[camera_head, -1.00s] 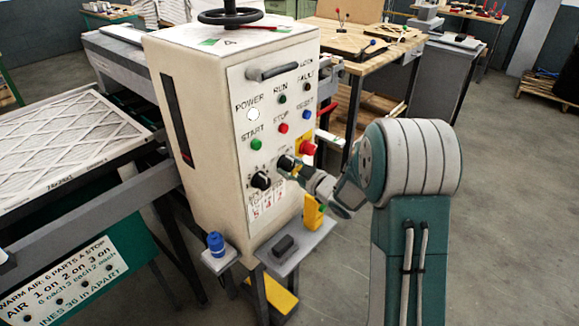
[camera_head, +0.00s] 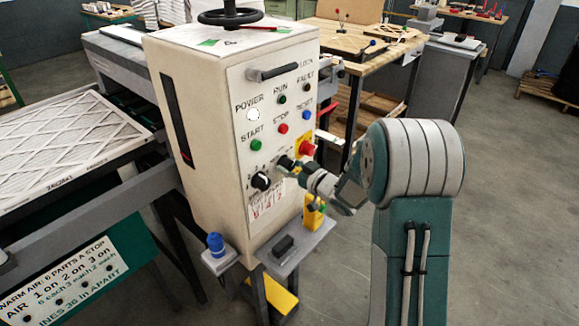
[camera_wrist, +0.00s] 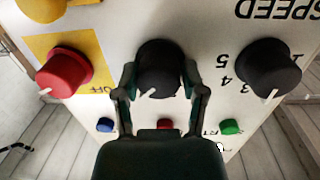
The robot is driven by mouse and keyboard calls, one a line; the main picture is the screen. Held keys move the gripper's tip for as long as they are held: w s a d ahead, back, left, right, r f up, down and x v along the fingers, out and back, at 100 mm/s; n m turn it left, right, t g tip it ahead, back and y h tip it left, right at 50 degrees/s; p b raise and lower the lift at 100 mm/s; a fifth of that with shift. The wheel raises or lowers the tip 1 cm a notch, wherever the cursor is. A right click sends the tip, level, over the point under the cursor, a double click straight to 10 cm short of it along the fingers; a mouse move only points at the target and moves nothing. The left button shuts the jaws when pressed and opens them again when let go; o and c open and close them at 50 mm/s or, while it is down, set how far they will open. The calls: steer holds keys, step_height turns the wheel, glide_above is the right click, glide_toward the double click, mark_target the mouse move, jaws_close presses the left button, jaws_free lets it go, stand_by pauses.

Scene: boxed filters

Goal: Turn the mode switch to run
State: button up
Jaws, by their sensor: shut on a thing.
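The mode switch, a black round knob (camera_wrist: 158,68), sits in the middle of the wrist view, between the speed knob and a red knob. My gripper (camera_wrist: 160,82) is shut on it, one finger on each side. Its white pointer mark points down and slightly left in that picture. The labels around it are hidden or unreadable. In the head view my gripper (camera_head: 290,167) meets the lower part of the cream cabinet's white panel and covers most of the switch.
The black speed knob (camera_wrist: 268,70) and the red knob (camera_wrist: 64,72) on a yellow plate stand close on either side. The panel (camera_head: 270,200) carries several buttons and lamps above. A small shelf (camera_head: 290,243) with a black block juts out below.

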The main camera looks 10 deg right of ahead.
steer(key=shift+w+r, duration=0.1)
steer(key=shift+w, duration=0.05)
steer(key=o, duration=0.9)
steer(key=shift+c, duration=0.2)
steer(key=shift+o, duration=1.4)
steer(key=shift+w+a, duration=0.1)
steer(key=v, duration=1.2)
